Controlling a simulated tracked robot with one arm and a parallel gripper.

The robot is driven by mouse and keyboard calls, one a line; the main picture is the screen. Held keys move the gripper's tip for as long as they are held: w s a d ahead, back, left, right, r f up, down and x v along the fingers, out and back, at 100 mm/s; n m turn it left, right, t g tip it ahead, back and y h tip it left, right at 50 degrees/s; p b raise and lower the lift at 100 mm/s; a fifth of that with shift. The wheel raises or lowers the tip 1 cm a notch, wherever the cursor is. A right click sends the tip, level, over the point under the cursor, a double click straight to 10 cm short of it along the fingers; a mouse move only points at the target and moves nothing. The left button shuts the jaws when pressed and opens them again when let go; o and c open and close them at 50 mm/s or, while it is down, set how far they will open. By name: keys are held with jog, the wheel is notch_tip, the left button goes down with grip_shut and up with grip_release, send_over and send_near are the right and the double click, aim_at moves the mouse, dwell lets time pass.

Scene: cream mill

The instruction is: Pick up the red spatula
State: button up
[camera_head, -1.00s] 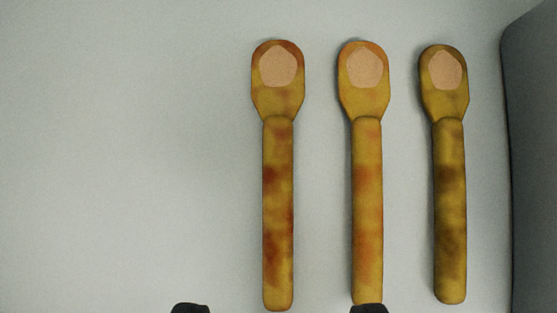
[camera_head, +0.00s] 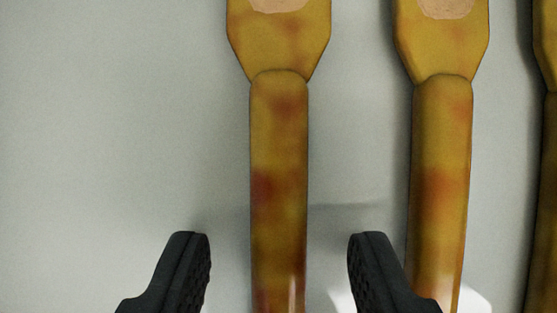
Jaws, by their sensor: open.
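The spatula with red blotches on yellow (camera_head: 278,145) lies on a pale surface in the middle of the view. Its handle points toward me and its head, with a pale patch, is cut off at the top edge. My gripper (camera_head: 278,240) is open, with one black finger on each side of this handle and a gap to it on both sides. The lower end of the handle runs out of the picture. I cannot tell how far the fingertips are above the surface.
A yellow spatula with orange blotches (camera_head: 440,160) lies close to the right of my right finger. A darker spatula (camera_head: 549,190) is partly visible at the right edge. The pale surface (camera_head: 110,130) is clear on the left.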

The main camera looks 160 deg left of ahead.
aim_at(302, 246)
jog(key=shift+f, duration=0.1)
grip_shut()
jog(key=shift+w, duration=0.1)
jog(key=shift+r, duration=0.2)
jog(key=shift+r+p, duration=0.35)
jog(key=shift+r, duration=0.7)
jog(key=shift+r+p, duration=0.65)
jog(key=shift+p, duration=0.05)
jog(key=b, duration=0.2)
jog(key=shift+s+d+f+b, duration=0.15)
jog(key=shift+s+f+b, duration=0.1)
jog(key=shift+b, duration=0.1)
jog(key=shift+s+b, duration=0.1)
jog(key=shift+b, duration=0.35)
jog(key=shift+s+d+b, duration=0.1)
jog(key=shift+b, duration=0.4)
